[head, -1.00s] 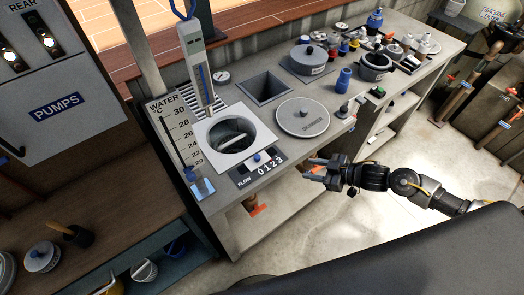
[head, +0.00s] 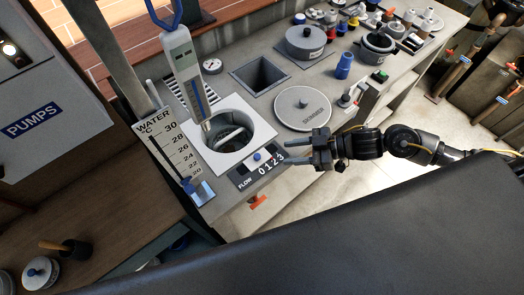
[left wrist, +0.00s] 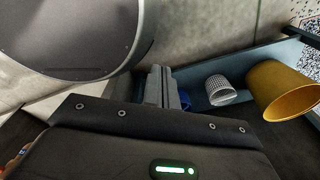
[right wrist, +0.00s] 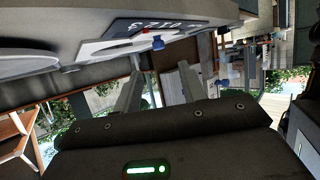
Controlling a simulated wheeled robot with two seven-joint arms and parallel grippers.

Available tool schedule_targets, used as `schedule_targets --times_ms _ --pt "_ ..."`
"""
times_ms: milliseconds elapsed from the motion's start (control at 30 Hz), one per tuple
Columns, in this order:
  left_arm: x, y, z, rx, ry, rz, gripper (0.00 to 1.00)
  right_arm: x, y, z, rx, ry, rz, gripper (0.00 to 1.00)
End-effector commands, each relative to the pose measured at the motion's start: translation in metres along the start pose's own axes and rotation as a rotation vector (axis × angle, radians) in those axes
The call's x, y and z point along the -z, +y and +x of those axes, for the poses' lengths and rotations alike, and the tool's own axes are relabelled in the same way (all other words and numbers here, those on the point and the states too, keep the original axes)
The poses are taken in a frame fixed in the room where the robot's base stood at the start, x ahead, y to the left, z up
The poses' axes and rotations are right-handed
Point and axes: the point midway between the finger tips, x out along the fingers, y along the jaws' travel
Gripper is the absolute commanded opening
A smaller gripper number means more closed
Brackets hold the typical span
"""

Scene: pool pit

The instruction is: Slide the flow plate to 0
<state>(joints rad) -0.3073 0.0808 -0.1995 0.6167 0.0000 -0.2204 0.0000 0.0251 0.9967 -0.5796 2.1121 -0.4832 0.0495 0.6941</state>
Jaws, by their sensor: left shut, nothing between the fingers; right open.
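The dark flow plate panel (head: 247,176) carries the word FLOW and the figures 0 to 3, beside the round opening in the white square. A blue knob (head: 257,156) stands next to the figures; a small red mark shows near the 2 and 3 end. In the right wrist view the knob (right wrist: 158,42) hangs just beyond the fingers, with the figures upside down. My right gripper (head: 290,154) is open and empty, just right of the 3 end, apart from the knob. My left gripper (left wrist: 166,88) is shut and empty, away from the counter top; it is outside the head view.
A round grey skimmer lid (head: 303,107) lies right of the opening. A square pit (head: 261,75) is behind it. A water thermometer board (head: 172,145) stands at left. Blue bottle (head: 344,66) and pots stand farther right. In the left wrist view there is a yellow cup (left wrist: 280,90).

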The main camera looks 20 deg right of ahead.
Motion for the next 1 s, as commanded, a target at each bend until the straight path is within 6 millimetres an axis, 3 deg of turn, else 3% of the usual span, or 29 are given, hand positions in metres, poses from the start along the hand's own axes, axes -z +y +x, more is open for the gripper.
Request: schedule_targets --times_ms 200,500,900,1000 --pt "-0.005 0.002 -0.015 -0.002 -0.009 0.0 0.0 0.005 0.0 0.041 0.001 0.004 0.001 0.41" --pt "0.021 -0.002 -0.024 0.002 0.026 0.0 0.0 0.003 0.0 0.085 0.003 0.001 -0.001 0.41" --pt "0.01 0.0 -0.025 0.0 0.011 0.0 0.0 0.001 0.0 0.094 0.003 0.0 -0.004 0.41" --pt "0.009 0.0 -0.025 0.0 0.01 0.0 0.0 0.001 0.0 0.094 0.003 0.0 -0.004 0.31"
